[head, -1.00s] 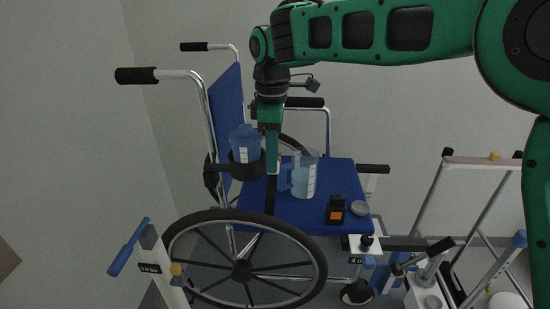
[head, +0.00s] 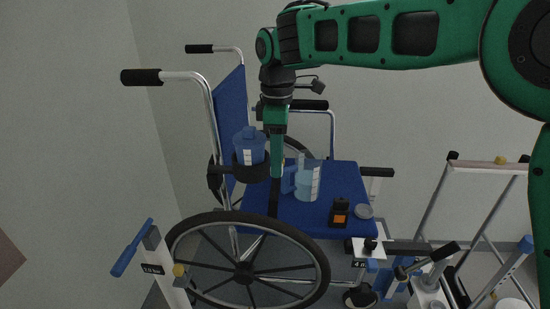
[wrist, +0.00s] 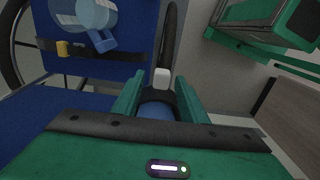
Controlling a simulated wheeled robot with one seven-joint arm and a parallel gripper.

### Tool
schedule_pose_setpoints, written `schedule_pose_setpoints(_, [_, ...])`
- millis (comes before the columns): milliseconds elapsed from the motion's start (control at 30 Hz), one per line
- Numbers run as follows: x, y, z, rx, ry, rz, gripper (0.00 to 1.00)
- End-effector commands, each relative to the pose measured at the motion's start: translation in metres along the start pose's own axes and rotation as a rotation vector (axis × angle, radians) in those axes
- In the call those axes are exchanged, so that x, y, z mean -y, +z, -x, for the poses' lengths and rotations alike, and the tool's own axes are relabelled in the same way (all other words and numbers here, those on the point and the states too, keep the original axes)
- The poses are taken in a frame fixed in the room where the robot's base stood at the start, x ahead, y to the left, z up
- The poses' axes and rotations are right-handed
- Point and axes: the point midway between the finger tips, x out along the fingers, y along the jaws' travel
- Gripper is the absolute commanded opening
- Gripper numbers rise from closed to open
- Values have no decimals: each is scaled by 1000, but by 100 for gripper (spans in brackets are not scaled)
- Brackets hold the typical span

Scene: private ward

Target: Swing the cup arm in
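The cup arm ends in a black ring holder (head: 252,170) at the near side of the wheelchair, by the backrest. A blue lidded cup (head: 249,145) with a white label sits upright in it. My gripper (head: 277,172) points down just right of the holder, close beside the ring. In the wrist view my green fingers (wrist: 158,88) stand apart, with the black ring and part of the blue cup (wrist: 157,110) showing between and below them. Whether a finger touches the ring, I cannot tell. The arm's pivot is not clear to see.
The large wheel (head: 245,268) is in front. A walker frame (head: 490,165) stands at the right.

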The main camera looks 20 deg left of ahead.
Motion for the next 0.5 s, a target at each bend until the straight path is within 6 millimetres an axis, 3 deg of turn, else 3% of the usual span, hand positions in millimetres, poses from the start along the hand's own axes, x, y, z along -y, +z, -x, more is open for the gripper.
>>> schedule_pose_setpoints(167, [0, 0, 14, -2, 2, 0, 39])
schedule_pose_setpoints(500, [0, -1, 76, -3, 2, 0, 39])
